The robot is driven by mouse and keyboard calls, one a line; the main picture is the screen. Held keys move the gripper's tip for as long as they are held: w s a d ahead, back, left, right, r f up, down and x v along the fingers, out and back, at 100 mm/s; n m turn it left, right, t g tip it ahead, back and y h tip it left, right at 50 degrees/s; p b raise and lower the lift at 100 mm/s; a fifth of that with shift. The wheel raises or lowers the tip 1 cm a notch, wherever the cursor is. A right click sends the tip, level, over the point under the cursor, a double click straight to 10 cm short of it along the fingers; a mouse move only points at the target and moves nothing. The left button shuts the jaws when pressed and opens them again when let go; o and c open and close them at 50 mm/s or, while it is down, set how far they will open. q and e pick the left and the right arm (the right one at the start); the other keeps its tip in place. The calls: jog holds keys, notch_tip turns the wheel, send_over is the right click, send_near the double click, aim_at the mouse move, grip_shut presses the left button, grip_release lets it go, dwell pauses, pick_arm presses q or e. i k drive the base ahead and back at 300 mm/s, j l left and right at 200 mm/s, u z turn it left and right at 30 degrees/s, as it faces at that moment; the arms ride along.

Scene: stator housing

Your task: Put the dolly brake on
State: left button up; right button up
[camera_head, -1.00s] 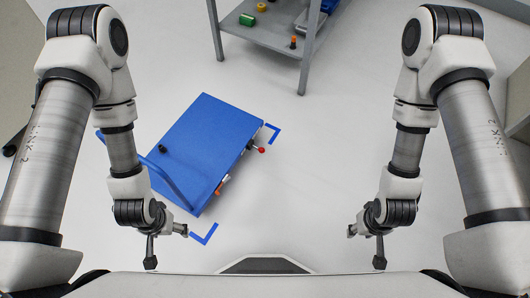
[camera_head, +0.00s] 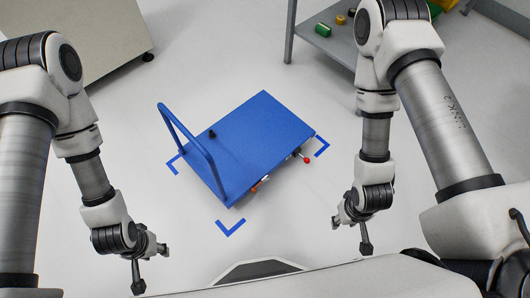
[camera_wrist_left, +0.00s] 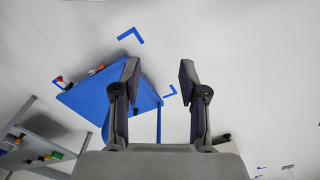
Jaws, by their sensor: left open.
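The blue dolly (camera_head: 262,130) stands on the floor ahead of me, its tall push handle (camera_head: 184,128) on its left side. A lever with a red knob (camera_head: 306,160) sticks out from under its right edge. An orange piece (camera_head: 256,187) shows under the near edge; I cannot tell which of these is the brake, or its setting. My left gripper (camera_head: 151,268) is open and empty, apart from the dolly at its near left. In the left wrist view, the dolly (camera_wrist_left: 88,103) lies beyond the open fingers (camera_wrist_left: 158,68). My right gripper (camera_head: 351,236) is open and empty, right of the dolly.
Blue corner marks (camera_head: 230,228) on the floor frame the dolly. A grey shelf (camera_head: 330,42) with small parts stands at the back right, a beige cabinet (camera_head: 75,35) at the back left. The floor between me and the dolly is clear.

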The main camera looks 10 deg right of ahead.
aim_at(306, 161)
jog(key=i+l+u, duration=0.15)
jog(key=l+u, duration=0.25)
jog(key=i+l+u, duration=0.1)
jog(key=l+u, duration=0.3)
jog(key=l, duration=0.25)
jog(key=l+u, duration=0.45)
jog(key=k+l+u, duration=0.1)
jog(key=l+u, duration=0.3)
jog(key=l, duration=0.3)
jog(key=k+l, duration=0.1)
jog(key=l, duration=0.35)
jog(key=k+l, duration=0.1)
jog(key=l, duration=0.75)
jog(key=k+l+u, duration=0.1)
jog(key=l, duration=0.35)
jog(key=k+l, duration=0.15)
jog(key=l, duration=0.3)
jog(key=k+l, duration=0.1)
jog(key=l, duration=0.3)
